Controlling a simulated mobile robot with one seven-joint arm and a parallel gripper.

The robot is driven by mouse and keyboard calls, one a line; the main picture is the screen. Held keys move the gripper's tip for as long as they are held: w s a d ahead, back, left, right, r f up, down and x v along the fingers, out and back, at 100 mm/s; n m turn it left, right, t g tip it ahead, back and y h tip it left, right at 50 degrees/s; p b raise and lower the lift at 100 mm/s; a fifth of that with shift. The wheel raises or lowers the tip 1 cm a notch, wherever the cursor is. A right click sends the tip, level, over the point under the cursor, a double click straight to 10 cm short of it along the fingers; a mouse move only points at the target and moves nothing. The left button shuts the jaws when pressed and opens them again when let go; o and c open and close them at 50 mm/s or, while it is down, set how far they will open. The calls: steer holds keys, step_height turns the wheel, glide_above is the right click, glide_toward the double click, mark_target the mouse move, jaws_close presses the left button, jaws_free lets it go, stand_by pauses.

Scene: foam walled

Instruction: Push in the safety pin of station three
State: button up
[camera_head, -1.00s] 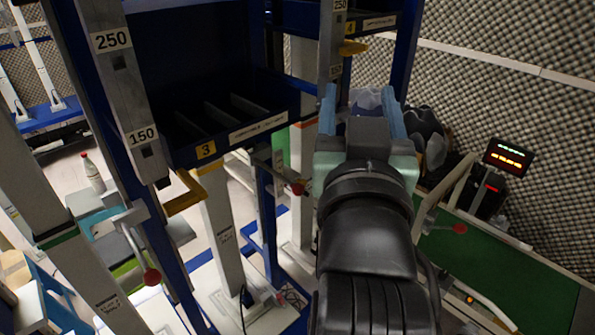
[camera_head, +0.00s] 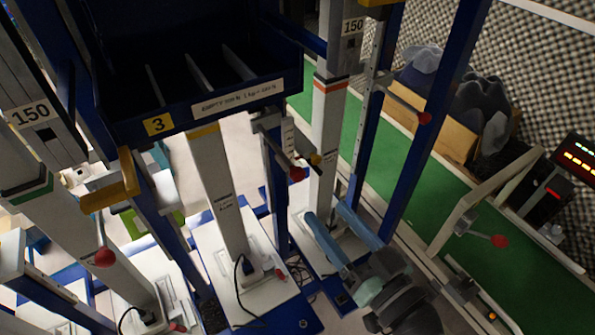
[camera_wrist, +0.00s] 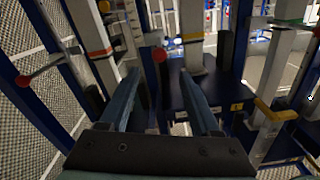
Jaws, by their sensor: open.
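The blue station tray with the yellow "3" label (camera_head: 158,124) hangs at upper left in the head view. A column with an orange band (camera_head: 330,88) stands right of it. Between them is a lever with a red ball (camera_head: 297,173), and a small yellow knob (camera_head: 315,159) sits beside it. I cannot tell for certain which part is the safety pin. My gripper (camera_head: 327,213) is open and empty, its fingers pointing up-left below the knobs. In the wrist view a red ball (camera_wrist: 159,54) appears just beyond and between the fingertips, apparently without contact.
A yellow bracket (camera_head: 112,192) juts out below the tray's left end. Other red-ball levers stand at left (camera_head: 104,257) and right (camera_head: 499,241). Blue posts (camera_head: 432,110) rise close to my arm. A green conveyor (camera_head: 540,290) runs along the right with a lit display (camera_head: 578,160).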

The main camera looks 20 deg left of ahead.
mark_target(301, 179)
steer(key=p+x, duration=0.2)
steer(key=x, duration=0.9)
steer(key=shift+d, duration=0.1)
jaws_close()
stand_by(1.0)
